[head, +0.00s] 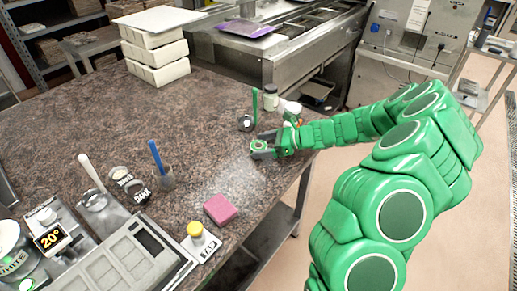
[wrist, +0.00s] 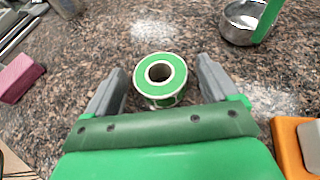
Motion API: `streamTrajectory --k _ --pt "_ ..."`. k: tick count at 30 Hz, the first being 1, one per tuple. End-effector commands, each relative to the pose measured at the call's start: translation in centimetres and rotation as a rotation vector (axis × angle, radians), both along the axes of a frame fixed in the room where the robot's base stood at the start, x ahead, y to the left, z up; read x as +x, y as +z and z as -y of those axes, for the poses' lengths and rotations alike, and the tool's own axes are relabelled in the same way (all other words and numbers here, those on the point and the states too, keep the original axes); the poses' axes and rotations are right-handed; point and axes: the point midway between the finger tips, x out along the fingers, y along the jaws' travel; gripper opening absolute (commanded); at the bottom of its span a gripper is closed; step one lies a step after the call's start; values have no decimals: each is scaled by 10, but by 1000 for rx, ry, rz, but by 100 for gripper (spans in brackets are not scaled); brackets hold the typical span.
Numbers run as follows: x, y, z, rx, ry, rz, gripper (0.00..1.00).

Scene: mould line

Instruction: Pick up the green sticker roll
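The green sticker roll (wrist: 143,78) lies on the granite table between the two grey fingers of my gripper (wrist: 160,82) in the wrist view. It has a green top face and a round hole in the middle. Gaps show between the roll and both fingers, so my gripper is open around it and does not touch it. In the head view my gripper (head: 262,148) is low over the right part of the table, and the roll (head: 258,144) shows small and partly hidden at the fingers.
A steel bowl with a green-handled tool (wrist: 240,22) stands close beyond the right finger. An orange and white object (wrist: 292,140) is at the lower right of the wrist view. A pink block (head: 220,209) lies nearer the front. White stacked boxes (head: 155,50) stand at the back.

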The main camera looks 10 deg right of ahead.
Motion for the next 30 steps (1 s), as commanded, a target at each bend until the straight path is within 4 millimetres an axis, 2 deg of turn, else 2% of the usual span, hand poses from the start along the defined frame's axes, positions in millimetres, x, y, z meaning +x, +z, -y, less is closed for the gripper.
streamTrajectory --k 1,9,11,22,28,30 --pt "0 0 0 0 0 0 78" --pt "0 0 0 0 0 0 37" --pt "0 0 0 0 0 0 31" --pt "0 7 0 0 2 1 30" --pt "0 32 0 -1 2 2 30" --pt "-8 41 1 3 0 1 30"
